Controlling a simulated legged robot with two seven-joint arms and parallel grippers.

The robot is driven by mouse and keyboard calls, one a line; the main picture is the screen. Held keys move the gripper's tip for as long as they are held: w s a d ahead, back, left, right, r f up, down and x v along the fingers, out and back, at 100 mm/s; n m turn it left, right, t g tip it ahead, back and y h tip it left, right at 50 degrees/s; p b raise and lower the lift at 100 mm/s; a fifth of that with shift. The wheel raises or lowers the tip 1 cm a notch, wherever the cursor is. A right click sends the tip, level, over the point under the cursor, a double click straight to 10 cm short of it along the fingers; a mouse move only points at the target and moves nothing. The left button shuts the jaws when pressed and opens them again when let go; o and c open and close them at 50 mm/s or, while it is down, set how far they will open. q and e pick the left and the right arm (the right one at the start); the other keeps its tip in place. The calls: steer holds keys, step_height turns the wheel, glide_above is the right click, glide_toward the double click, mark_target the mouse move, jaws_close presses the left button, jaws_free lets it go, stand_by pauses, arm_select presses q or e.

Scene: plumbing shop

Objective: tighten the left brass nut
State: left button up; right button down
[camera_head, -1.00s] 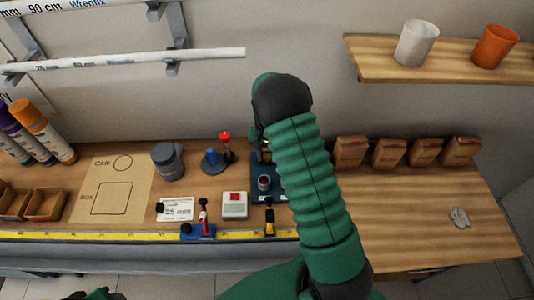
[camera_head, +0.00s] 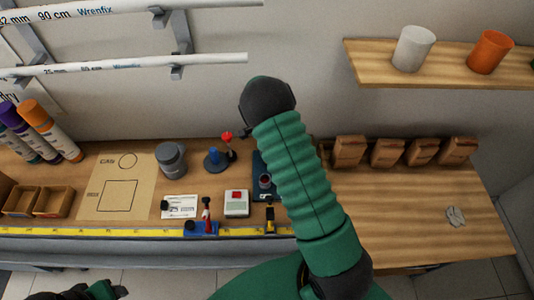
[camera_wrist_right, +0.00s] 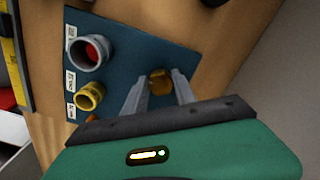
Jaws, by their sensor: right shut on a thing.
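A dark blue board stands on the bench and shows in the right wrist view (camera_wrist_right: 125,45); in the head view (camera_head: 263,187) my right arm covers much of it. A round brass nut (camera_wrist_right: 160,82) sits between the fingertips of my right gripper (camera_wrist_right: 159,90), which is shut on it. A second, yellow brass fitting (camera_wrist_right: 90,96) stands on the board to the left, beside a grey pipe fitting with a red inside (camera_wrist_right: 88,53). I cannot tell which is the left nut. My left arm's end (camera_head: 95,291) is cut off at the bottom edge; its jaws cannot be made out.
A grey box with a red button (camera_head: 236,203), a red-topped stand (camera_head: 227,148) and a grey mug (camera_head: 171,160) stand left of the board. A yellow tape (camera_head: 120,232) runs along the front edge. Brown packets (camera_head: 387,152) line the back right; the right bench is mostly clear.

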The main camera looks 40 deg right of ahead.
steer(key=shift+w+d+r+m, duration=0.15)
steer(key=shift+w+r+m, duration=0.1)
steer(key=shift+m, duration=0.15)
steer(key=c, duration=1.3)
jaws_free()
steer(key=shift+o, duration=1.3)
steer(key=shift+f, duration=0.2)
steer(key=shift+s, duration=0.1)
step_height(320, 180, up, 17)
steer(key=shift+f+b, duration=0.1)
steer(key=shift+b, duration=0.6)
